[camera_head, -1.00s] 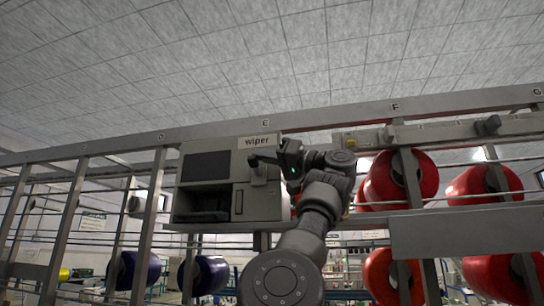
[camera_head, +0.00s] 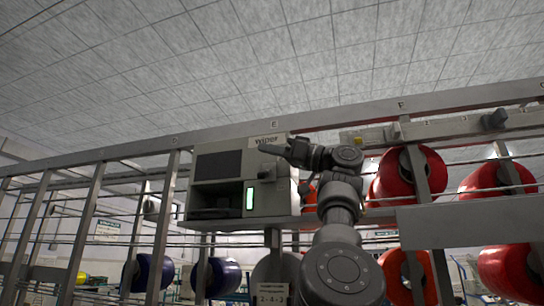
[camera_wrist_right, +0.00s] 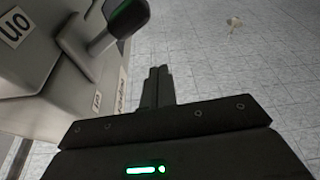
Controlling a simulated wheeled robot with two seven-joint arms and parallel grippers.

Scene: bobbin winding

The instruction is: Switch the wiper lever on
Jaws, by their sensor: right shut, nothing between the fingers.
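The wiper box (camera_head: 222,142), grey with a "wiper" sign (camera_head: 267,141), hangs on the rail in the head view. Its tall indicator (camera_head: 249,198) glows green. The lever (camera_head: 267,172) is on the box's right part, partly hard to make out behind my gripper. The wrist view shows the lever's dark rounded knob (camera_wrist_right: 126,18) on a grey arm, near an "on" label (camera_wrist_right: 13,28). My right gripper (camera_head: 268,149) is in front of the box's upper right, just above the lever. Its fingers (camera_wrist_right: 157,72) are shut and empty, beside the knob and apart from it. My left gripper is out of view.
Red bobbins (camera_head: 408,174) sit on the frame to the right, blue ones (camera_head: 222,278) lower left. Metal posts and the long rail (camera_head: 360,113) border the box. A grey panel (camera_head: 470,222) juts out at the right. Open space lies above the rail.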

